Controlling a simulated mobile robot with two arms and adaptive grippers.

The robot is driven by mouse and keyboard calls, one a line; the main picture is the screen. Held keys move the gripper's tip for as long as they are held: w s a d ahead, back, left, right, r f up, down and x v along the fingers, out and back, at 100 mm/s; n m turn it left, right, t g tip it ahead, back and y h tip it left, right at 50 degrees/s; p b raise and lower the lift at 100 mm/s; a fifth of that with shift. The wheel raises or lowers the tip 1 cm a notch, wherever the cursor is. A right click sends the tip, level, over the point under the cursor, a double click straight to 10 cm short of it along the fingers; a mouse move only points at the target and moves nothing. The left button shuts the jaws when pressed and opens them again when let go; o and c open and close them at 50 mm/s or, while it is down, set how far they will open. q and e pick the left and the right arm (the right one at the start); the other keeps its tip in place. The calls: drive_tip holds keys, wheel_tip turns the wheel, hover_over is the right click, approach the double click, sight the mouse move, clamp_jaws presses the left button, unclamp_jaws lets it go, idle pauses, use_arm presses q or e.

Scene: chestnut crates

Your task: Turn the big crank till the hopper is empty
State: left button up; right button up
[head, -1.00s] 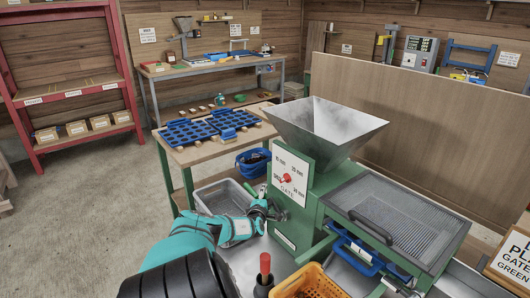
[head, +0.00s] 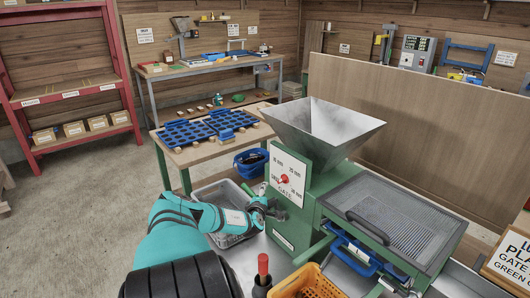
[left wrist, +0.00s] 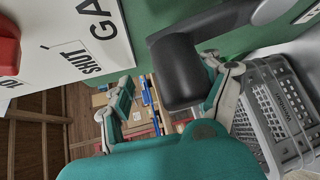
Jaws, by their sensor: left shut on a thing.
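The grey metal hopper (head: 325,130) stands on the green machine (head: 310,215). Its sloping inner walls look bare, and its lowest part is hidden. A white gate plate (head: 288,172) with a red knob (head: 284,179) is on the machine's front. My left gripper (head: 264,210) is at the crank on the machine's left side. My right gripper is not in view.
A grey crate (head: 222,193) stands beside the crank. An orange basket (head: 308,282) and a red-topped tool (head: 262,268) are at the front. A grated tray (head: 395,218) adjoins the machine. Blue trays (head: 200,130) lie on the bench behind. The floor at left is clear.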

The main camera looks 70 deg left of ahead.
use_arm(q)
drive_tip(key=s+d+f+p, duration=0.4)
drive_tip(key=s+d+p, duration=0.2)
drive_tip(key=s+d, duration=0.2)
drive_tip(key=shift+s+d, duration=0.2)
drive_tip(key=shift+d, duration=0.55)
idle(0.4)
drive_tip(key=shift+f, duration=0.1)
